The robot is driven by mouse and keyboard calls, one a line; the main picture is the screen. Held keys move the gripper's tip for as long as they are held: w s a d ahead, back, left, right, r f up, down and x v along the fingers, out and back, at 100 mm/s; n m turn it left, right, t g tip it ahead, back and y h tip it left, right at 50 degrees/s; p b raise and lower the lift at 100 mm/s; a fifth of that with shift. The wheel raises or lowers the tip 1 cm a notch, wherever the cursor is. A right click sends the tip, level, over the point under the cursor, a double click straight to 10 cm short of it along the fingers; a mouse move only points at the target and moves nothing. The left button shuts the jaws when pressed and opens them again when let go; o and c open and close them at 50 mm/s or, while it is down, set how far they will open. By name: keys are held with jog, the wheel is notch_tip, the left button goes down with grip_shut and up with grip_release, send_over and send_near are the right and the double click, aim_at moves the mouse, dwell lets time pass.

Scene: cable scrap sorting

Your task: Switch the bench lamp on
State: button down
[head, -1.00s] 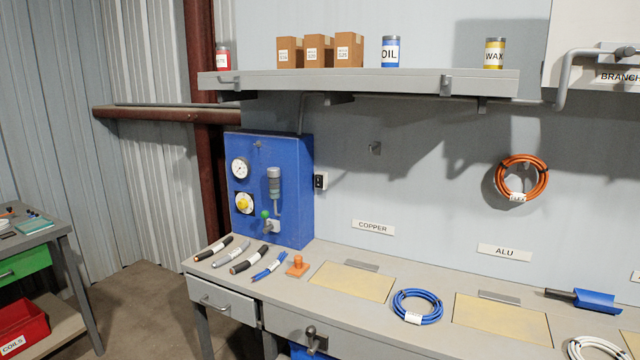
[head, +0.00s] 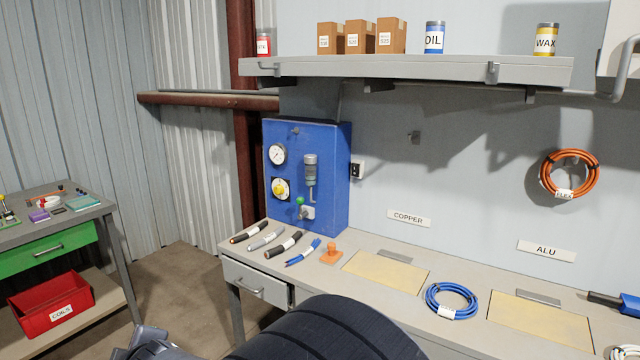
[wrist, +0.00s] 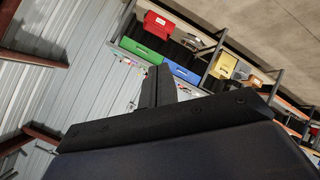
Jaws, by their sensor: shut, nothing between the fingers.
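I cannot make out a bench lamp in either view. A small black switch in a white plate (head: 357,169) is on the wall just right of the blue panel (head: 335,190) in the head view. The panel carries a gauge, a yellow knob, a grey cylinder and a small green-topped valve. My gripper (wrist: 158,82) shows in the wrist view with its dark fingers together and nothing held. It is apart from the switch. My dark arm covers the bottom middle of the head view.
The bench (head: 300,262) holds marker-like cable pieces, an orange stamp-like piece (head: 331,254) and a blue coil (head: 451,300). A shelf (head: 420,68) with boxes and cans overhangs. A side table with a green drawer (head: 48,250) and red bin (head: 50,305) stands left.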

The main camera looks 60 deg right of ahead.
jog(key=w+a+r+n+t+y, duration=0.1)
jog(key=w+r+n+t+y, duration=0.1)
jog(key=w+n+y, duration=0.3)
jog(key=w+a+r+n+t+y, duration=0.1)
jog(key=w+n+t+y, duration=0.3)
jog(key=w+n, duration=0.6)
jog(key=shift+w+r+n+y+b, duration=0.2)
jog(key=shift+r+n+y+b, duration=0.25)
jog(key=shift+r+n+y, duration=0.45)
